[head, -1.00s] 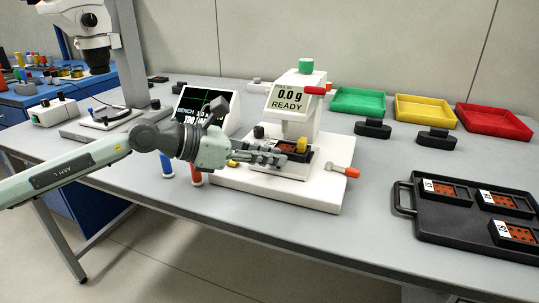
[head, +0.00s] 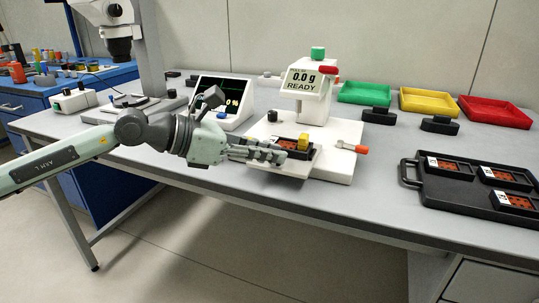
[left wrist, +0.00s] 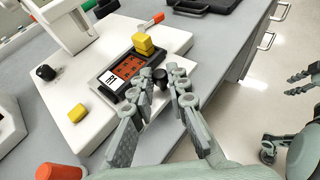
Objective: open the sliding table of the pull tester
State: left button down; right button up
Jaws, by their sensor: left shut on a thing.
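The white pull tester (head: 313,108) stands on the bench, its screen showing 0.0 g and READY. Its sliding table (head: 300,170) projects forward from under the test head, over the front of the white base (head: 338,168). A black device holder (left wrist: 124,70) with a red-brown insert and a yellow block (left wrist: 143,43) rides on it. My left gripper (head: 278,155) is at the table's front. In the left wrist view its fingers (left wrist: 162,80) are shut around the black knob (left wrist: 160,78). My right gripper (left wrist: 304,78) shows partly at the right edge of that view, away from the tester.
Green (head: 364,93), yellow (head: 428,102) and red (head: 495,111) trays are behind. A black carrier tray (head: 440,192) lies at the right. The bench's front edge is close to the tester.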

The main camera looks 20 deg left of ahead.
pick_arm(q)
jog(key=shift+s, duration=0.15)
jog(key=c, duration=1.5)
grip_release()
jog(key=shift+a, duration=0.1)
jog(key=shift+s+a+r, duration=0.1)
jog(key=shift+s+a, duration=0.1)
jog(key=shift+a, duration=0.05)
jog(key=shift+v, duration=5.55)
